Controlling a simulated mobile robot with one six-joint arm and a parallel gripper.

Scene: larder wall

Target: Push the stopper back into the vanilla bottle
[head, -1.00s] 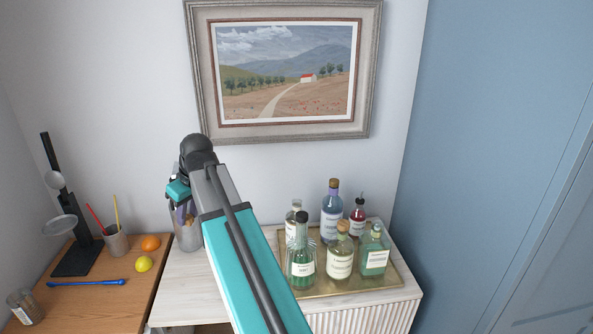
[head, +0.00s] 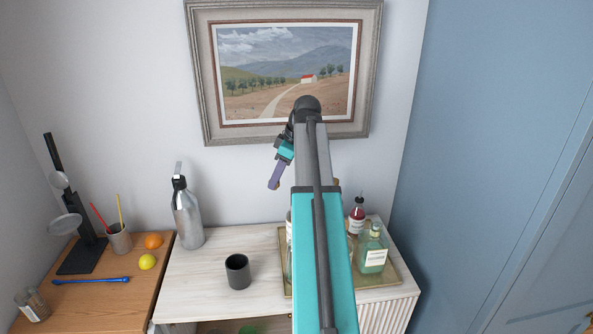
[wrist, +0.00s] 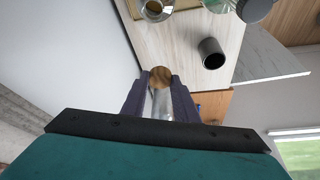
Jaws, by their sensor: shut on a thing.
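My gripper (head: 274,178) is raised above the counter, left of my arm, its purple fingers pointing down. In the wrist view it is shut on what looks like the stopper (wrist: 160,76), with a round brown cork-like end and a clear part between the fingers. In the head view the stopper cannot be made out. On the tray, a red bottle (head: 356,217) and a green bottle (head: 373,254) show right of my arm. My arm hides most of the other bottles. No label is readable, so I cannot tell which is the vanilla bottle.
A brass tray (head: 393,277) holds the bottles at the right of the pale counter (head: 205,282). A dark cup (head: 238,271) and a silver bottle (head: 187,215) stand left of it. A framed picture (head: 205,85) hangs close behind my gripper. The counter's front left is clear.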

